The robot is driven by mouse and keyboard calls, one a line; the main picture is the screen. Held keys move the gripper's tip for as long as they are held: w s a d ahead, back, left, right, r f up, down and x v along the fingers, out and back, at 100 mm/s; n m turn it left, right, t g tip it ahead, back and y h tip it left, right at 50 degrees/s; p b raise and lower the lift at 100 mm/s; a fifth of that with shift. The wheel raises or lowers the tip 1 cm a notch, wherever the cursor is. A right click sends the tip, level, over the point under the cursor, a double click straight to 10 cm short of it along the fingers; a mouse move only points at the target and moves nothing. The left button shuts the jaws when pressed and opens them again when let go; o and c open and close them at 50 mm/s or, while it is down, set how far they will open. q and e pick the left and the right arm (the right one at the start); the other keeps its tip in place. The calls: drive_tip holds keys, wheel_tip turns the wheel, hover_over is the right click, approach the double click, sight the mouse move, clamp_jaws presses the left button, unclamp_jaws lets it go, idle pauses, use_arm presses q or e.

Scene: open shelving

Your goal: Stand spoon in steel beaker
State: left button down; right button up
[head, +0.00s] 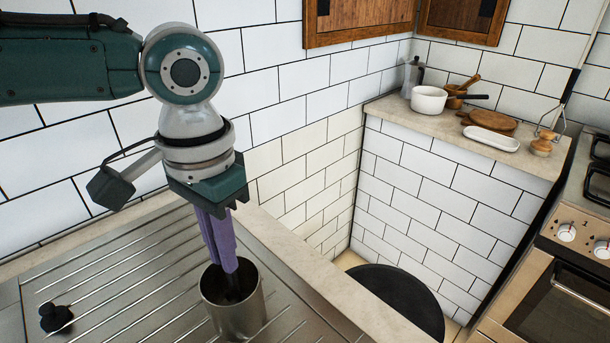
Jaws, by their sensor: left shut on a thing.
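The steel beaker (240,315) stands upright on the ribbed metal draining board at the lower middle. My left gripper (230,266) comes down from above with its purple fingers pointing into the beaker's mouth. The fingers are shut, with their tips at about rim height or just inside. A dark, narrow thing (233,288) shows below the fingertips inside the beaker; it appears to be part of the spoon, held in the fingers. The rest of the spoon is hidden by the fingers and the beaker wall. My right gripper is not in view.
A small black stopper-like object (56,318) lies on the draining board (130,275) at left. A black round-topped object (398,298) stands below the counter edge. The far counter holds a white pot (429,101), wooden boards (488,121) and a white dish (491,139). A stove is at right.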

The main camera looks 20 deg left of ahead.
use_arm(q)
drive_tip(key=c, duration=0.8)
unclamp_jaws()
drive_tip(key=shift+c, duration=0.2)
drive_tip(key=shift+r, duration=0.1)
wheel_tip(320, 180, up, 10)
drive_tip(key=shift+f+p, duration=0.1)
drive_tip(key=shift+p, duration=0.2)
drive_tip(key=shift+f, duration=0.1)
